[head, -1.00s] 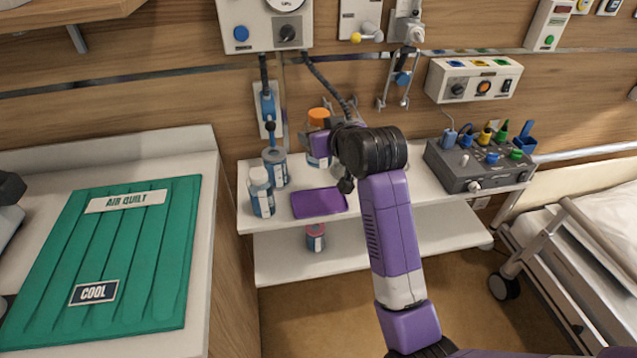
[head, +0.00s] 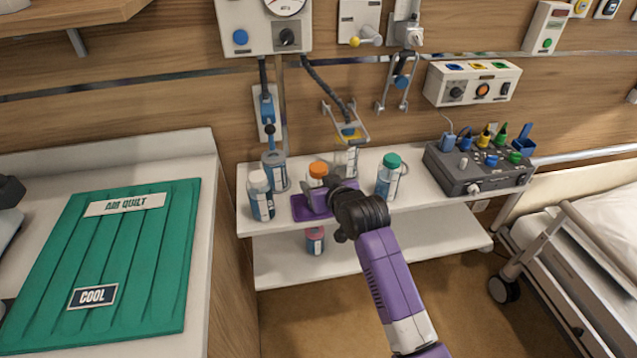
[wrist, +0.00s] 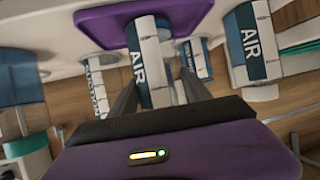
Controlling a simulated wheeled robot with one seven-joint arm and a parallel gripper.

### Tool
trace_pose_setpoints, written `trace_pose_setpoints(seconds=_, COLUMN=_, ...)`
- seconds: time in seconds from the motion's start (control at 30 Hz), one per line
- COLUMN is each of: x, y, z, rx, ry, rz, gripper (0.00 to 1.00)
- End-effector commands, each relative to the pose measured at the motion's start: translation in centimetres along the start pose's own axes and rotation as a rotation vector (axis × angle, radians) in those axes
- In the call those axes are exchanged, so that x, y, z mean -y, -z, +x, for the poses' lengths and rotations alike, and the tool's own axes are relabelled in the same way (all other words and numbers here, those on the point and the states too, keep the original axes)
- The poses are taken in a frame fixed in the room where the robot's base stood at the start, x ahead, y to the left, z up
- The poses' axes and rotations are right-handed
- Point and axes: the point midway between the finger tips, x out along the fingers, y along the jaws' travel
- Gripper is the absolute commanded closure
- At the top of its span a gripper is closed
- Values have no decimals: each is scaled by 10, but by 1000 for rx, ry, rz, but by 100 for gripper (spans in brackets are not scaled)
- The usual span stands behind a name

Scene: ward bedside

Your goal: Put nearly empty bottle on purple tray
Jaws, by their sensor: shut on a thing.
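An orange-capped bottle (head: 318,170) is held by my gripper (head: 328,196) above or on the purple tray (head: 300,207). In the wrist view the held bottle (wrist: 148,58) has a white and blue body marked AIR and sits between both fingers (wrist: 162,92). The purple tray (wrist: 100,28) lies behind its far end in that view. I cannot tell whether the bottle's base touches the tray. My gripper hides part of the bottle and the tray's right side. The liquid level in the bottle is not readable.
A white-capped bottle (head: 260,196) and a grey-blue bottle (head: 275,170) stand left of the tray. A green-capped bottle (head: 387,180) stands to the right, another bottle (head: 350,160) behind. A grey control box (head: 478,168) occupies the shelf's right end. A red-capped bottle (head: 315,240) is below.

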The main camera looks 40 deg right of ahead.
Motion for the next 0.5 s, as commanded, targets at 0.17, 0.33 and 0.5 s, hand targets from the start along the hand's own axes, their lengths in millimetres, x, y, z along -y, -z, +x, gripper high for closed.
trace_pose_setpoints(seconds=0.17, x=0, y=1, z=0, rx=-2, ry=0, rz=0, gripper=88)
trace_pose_setpoints(seconds=0.33, x=0, y=0, z=0, rx=-1, ry=0, rz=0, gripper=28)
trace_pose_setpoints(seconds=0.5, x=0, y=0, z=0, rx=-1, ry=0, rz=0, gripper=21)
